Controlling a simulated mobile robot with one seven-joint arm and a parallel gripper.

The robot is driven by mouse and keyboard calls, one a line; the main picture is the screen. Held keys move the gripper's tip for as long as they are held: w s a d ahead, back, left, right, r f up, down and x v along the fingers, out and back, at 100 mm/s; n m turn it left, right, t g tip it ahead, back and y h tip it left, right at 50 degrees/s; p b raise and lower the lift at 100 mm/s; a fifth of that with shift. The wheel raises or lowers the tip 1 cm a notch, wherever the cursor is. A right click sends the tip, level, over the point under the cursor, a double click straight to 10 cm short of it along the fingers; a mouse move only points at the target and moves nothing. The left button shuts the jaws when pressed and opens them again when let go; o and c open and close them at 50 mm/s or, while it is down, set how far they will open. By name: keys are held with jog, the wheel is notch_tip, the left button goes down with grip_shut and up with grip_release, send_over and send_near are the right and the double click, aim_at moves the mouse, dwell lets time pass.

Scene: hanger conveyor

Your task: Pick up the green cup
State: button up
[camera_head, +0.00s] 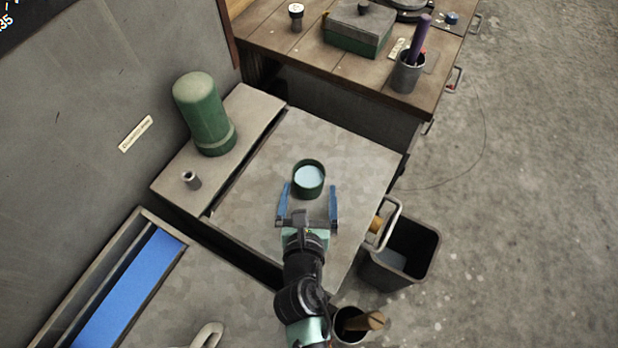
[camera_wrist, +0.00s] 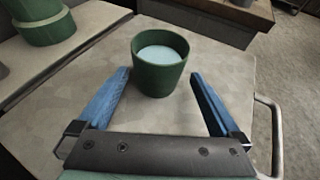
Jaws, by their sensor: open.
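The green cup (camera_head: 309,189) stands upright on the grey tabletop, with a pale blue-white surface showing inside it. It also shows in the wrist view (camera_wrist: 160,78), just past the fingertips and between their lines. My gripper (camera_head: 309,188) has two blue fingers spread wide apart, and nothing is held. In the wrist view my gripper (camera_wrist: 160,75) has its fingers on either side of the near part of the cup, with gaps on both sides. The cup's far side is hidden in the wrist view.
A green cylinder (camera_head: 203,112) and a small metal piece (camera_head: 191,180) stand on the raised ledge to the left. A metal handle (camera_head: 392,222) runs along the right edge, above a dark bin (camera_head: 424,250). The tabletop (camera_head: 300,135) behind the cup is clear.

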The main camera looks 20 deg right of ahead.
aim_at(310, 172)
jog(key=shift+x, duration=1.9)
jog(key=shift+w+a+r, duration=0.1)
jog(key=shift+w+r, duration=0.05)
jog(key=shift+c, duration=0.3)
